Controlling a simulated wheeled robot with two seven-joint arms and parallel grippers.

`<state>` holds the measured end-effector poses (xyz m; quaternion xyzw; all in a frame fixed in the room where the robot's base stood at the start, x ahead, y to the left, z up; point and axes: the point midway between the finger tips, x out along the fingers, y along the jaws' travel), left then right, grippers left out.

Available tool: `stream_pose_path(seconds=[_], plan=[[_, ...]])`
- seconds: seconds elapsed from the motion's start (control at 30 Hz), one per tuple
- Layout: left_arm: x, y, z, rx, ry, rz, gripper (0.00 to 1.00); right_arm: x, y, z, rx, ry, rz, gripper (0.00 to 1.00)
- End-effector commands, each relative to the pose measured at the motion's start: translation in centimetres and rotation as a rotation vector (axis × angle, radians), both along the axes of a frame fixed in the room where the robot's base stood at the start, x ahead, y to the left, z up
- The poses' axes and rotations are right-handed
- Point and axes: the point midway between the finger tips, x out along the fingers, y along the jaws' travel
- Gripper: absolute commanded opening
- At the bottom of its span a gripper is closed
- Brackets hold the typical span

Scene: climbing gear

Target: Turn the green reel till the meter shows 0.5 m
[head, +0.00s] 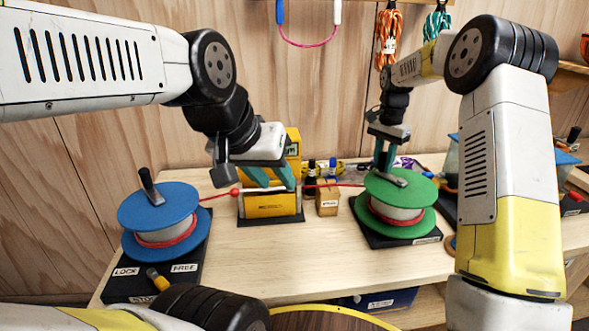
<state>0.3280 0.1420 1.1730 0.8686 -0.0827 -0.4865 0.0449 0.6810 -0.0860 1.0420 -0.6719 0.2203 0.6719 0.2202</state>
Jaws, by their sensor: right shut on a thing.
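A red line (340,185) runs between the reels by way of the meter. The blue reel (158,207) at the left has an upright crank handle.
A lever with a yellow tip (157,279) is on the blue reel's base, near LOCK and FREE labels. A red bead (234,192) sits on the line left of the meter. A small cardboard box (327,200) and dark bottles stand between meter and green reel. The front middle table is clear.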

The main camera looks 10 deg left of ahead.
Motion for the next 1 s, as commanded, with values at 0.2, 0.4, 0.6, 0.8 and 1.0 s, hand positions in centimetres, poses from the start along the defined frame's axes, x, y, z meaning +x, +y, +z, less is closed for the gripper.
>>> stream_pose_path(seconds=[0.2, 0.4, 0.6, 0.8, 1.0], plan=[[0.0, 0.0, 0.0, 0.0, 0.0, 0.0, 0.36, -0.04, 0.03, -0.08, 0.0, 0.002, 0.0, 0.0], [0.0, 0.0, 0.0, 0.0, 0.0, 0.0, 0.36, -0.05, 0.04, -0.08, 0.0, 0.002, 0.0, 0.0], [0.0, 0.0, 0.0, 0.0, 0.0, 0.0, 0.36, -0.06, 0.04, -0.09, 0.0, 0.002, 0.0, 0.0], [0.0, 0.0, 0.0, 0.0, 0.0, 0.0, 0.36, -0.04, 0.03, -0.06, 0.0, 0.002, 0.0, 0.5], [0.0, 0.0, 0.0, 0.0, 0.0, 0.0, 0.36, -0.02, 0.03, -0.02, 0.001, 0.001, 0.0, 0.5]])
